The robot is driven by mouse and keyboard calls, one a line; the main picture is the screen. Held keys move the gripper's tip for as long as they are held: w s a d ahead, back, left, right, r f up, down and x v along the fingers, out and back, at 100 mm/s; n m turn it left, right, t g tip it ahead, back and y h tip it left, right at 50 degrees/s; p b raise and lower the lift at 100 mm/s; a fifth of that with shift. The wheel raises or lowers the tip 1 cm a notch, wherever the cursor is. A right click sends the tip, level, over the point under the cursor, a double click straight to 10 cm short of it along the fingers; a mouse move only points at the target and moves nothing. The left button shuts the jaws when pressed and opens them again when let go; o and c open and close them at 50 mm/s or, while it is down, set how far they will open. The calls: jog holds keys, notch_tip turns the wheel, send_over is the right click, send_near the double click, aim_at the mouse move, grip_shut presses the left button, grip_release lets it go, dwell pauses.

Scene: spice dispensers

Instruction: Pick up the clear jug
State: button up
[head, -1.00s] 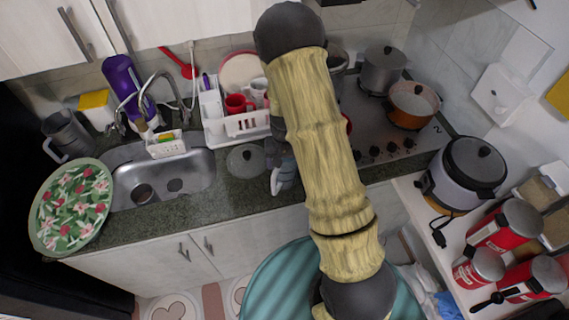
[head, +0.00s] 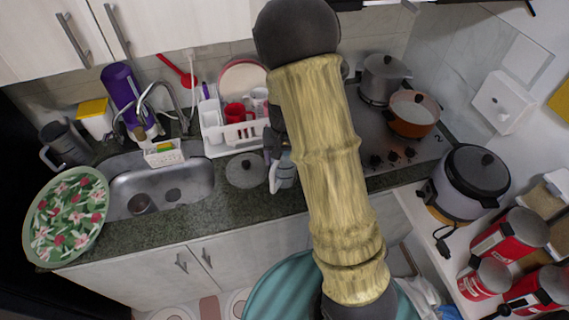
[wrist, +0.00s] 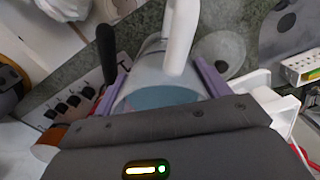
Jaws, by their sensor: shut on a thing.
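The clear jug (wrist: 150,72) is translucent grey with a pale handle (wrist: 180,40). In the wrist view it sits between the two purple fingers of my gripper (wrist: 162,78), which are shut on its sides. In the head view the jug (head: 284,172) shows just left of my arm, near the front of the dark counter, with its handle toward the left. My arm hides part of the jug and most of the gripper there. I cannot tell how far the jug's base is from the counter.
A pot lid (head: 245,170) lies on the counter (head: 225,197) just left of the jug. A white dish rack (head: 232,138) with cups stands behind. The sink (head: 180,180) is left; the stove (head: 385,150) with pots is right. A rice cooker (head: 468,182) stands further right.

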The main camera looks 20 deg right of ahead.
jog(key=shift+r, duration=1.4)
